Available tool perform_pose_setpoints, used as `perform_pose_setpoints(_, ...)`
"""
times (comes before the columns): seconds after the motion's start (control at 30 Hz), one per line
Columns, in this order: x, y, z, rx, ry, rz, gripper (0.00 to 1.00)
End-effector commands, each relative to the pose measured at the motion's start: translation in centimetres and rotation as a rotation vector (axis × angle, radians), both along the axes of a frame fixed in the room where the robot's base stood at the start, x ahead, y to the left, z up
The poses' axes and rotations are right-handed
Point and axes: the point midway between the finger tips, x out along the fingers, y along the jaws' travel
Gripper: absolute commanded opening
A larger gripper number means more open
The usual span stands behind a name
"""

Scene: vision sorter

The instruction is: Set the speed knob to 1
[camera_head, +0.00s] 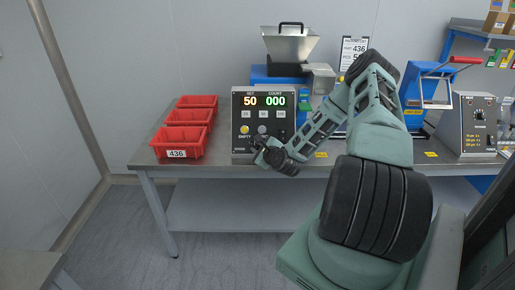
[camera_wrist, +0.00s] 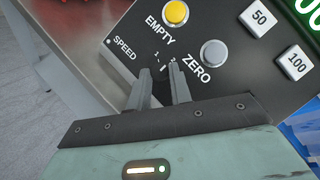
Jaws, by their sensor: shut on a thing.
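The black control panel (camera_head: 264,113) stands on the bench, its display reading SET 50 and COUNT 000. In the wrist view the panel face (camera_wrist: 215,20) shows the SPEED label with a small scale on which 1 and what looks like 2 can be read. My gripper (camera_wrist: 161,72) has its two grey fingers at the scale, on either side of the dark speed knob (camera_wrist: 164,80), and is shut on it. The knob is mostly hidden by the fingers; I cannot tell where it points. In the head view my gripper (camera_head: 259,148) is at the panel's lower part.
The yellow EMPTY button (camera_wrist: 176,12) and grey ZERO button (camera_wrist: 214,53) sit just above the fingers. White 50 (camera_wrist: 258,18) and 100 (camera_wrist: 295,62) buttons are farther right. Red bins (camera_head: 180,138) stand left on the bench (camera_head: 230,172). A hopper (camera_head: 290,45) rises behind the panel.

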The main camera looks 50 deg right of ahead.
Motion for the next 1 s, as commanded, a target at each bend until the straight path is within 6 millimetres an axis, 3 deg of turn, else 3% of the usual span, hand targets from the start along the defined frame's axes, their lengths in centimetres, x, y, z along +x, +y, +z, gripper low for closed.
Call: perform_pose_setpoints(1.0,0.28,-0.46,0.98,-0.419,0.492,0.453,0.00)
